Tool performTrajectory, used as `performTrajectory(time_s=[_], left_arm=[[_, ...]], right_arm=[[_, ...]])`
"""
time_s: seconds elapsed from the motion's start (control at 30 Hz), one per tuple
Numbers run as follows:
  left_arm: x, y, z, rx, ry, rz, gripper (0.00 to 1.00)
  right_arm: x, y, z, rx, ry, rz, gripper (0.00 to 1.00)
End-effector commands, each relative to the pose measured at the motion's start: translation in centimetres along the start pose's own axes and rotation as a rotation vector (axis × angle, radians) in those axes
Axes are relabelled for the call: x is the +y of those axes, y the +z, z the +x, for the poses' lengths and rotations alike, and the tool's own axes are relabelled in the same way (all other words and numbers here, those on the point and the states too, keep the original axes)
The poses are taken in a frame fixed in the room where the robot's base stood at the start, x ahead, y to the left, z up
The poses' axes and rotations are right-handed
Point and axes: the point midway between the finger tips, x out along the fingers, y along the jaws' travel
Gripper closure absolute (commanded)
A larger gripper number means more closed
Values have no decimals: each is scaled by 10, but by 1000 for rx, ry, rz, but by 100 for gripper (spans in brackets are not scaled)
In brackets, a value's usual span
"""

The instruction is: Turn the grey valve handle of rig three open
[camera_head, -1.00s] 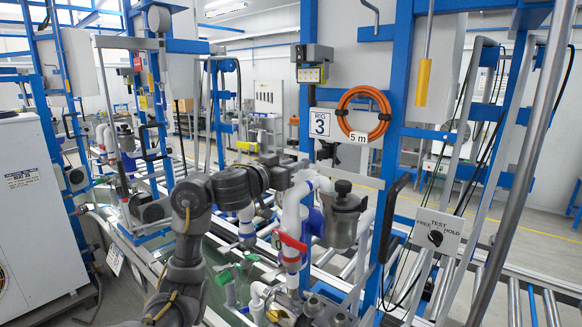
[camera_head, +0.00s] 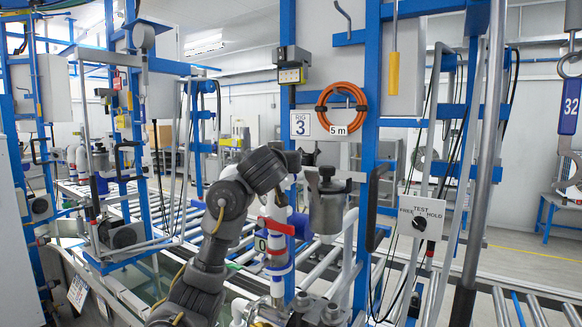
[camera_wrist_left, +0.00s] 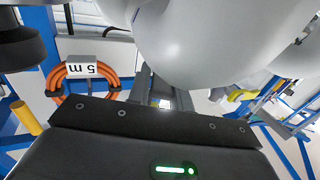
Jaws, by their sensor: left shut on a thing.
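The rig 3 sign (camera_head: 300,124) hangs on a blue post. My left arm reaches up from the bottom, and its dark wrist is in front of the rig's pipework. My left gripper (camera_wrist_left: 163,102) is shut at the end of its wrist, close under a large white rounded surface (camera_wrist_left: 200,45). The grey valve handle is hidden behind my wrist in the head view, and I cannot make out its shape between the fingers in the left wrist view. A red handle (camera_head: 277,226) sits on the white pipe just below my wrist. My right gripper is not in view.
A grey metal canister (camera_head: 327,208) stands close right of my wrist. An orange hose coil (camera_head: 341,109) hangs above. A TEST FREE/HOLD switch box (camera_head: 421,217) and a slanted grey pole (camera_head: 480,150) are to the right. Open floor shows at the far right.

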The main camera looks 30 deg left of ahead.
Motion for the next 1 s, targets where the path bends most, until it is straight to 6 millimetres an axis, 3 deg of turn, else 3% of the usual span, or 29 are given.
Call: performTrajectory(time_s=[0.2, 0.23, 0.37, 0.73, 1.0], left_arm=[[2, 2, 0, -2, 3, 3, 100], [2, 2, 0, -2, 3, 4, 75], [1, 2, 0, -2, 3, 3, 58], [2, 2, -5, 0, 6, 0, 57], [3, 4, -51, 3, 8, -3, 57]], right_arm=[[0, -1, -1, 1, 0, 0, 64], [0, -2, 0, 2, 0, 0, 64], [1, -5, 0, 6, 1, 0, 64], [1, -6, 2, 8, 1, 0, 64], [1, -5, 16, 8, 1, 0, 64]])
